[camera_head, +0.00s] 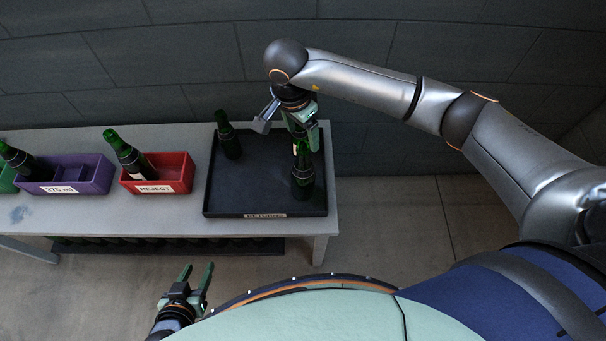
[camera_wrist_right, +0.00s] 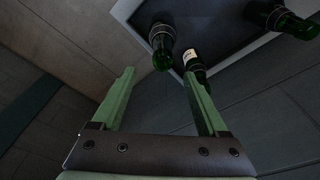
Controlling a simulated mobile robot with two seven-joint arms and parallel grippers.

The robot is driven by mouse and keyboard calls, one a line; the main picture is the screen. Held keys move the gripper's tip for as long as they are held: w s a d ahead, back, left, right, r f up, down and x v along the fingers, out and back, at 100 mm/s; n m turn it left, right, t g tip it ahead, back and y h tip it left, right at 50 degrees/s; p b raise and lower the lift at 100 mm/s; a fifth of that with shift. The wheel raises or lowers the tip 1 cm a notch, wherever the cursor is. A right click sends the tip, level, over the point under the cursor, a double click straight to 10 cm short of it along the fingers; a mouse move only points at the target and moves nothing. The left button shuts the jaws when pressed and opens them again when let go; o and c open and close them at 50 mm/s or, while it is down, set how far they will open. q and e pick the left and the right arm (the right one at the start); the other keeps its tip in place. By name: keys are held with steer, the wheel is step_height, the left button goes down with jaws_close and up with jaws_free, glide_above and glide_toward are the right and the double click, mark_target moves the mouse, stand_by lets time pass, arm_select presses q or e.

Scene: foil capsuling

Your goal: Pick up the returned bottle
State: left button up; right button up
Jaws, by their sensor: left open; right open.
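The tray (camera_head: 255,195) with a label that seems to read RETURNS stands at the table's right end. A dark green bottle (camera_head: 228,136) stands at its back left. Another green bottle (camera_head: 303,180) stands at its right side, partly hidden by my right gripper (camera_head: 288,124), which is open and empty above it. The right wrist view shows two bottles close together, one plain (camera_wrist_right: 162,45) and one with a white label (camera_wrist_right: 193,60), just beyond the fingertips. A third bottle (camera_wrist_right: 285,18) is farther right. My left gripper (camera_head: 197,270) is open and empty, away from the table.
A red bin (camera_head: 175,172) labelled REJECT and a purple bin (camera_head: 92,178) labelled 375 ml stand left of the tray, each with a bottle. A green bin edge (camera_head: 6,180) shows at far left. A dark wall is close behind the table. The tray's middle is clear.

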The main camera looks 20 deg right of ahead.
mark_target(302, 145)
steer(key=shift+w+d+f+p, duration=0.1)
steer(key=shift+w+f+p, duration=0.1)
steer(key=shift+f, duration=1.55)
steer(key=shift+w+d+f+p, duration=0.1)
steer(key=shift+w+f+p, duration=0.05)
steer(key=shift+f, duration=1.55)
jaws_close()
steer(key=shift+r, duration=0.1)
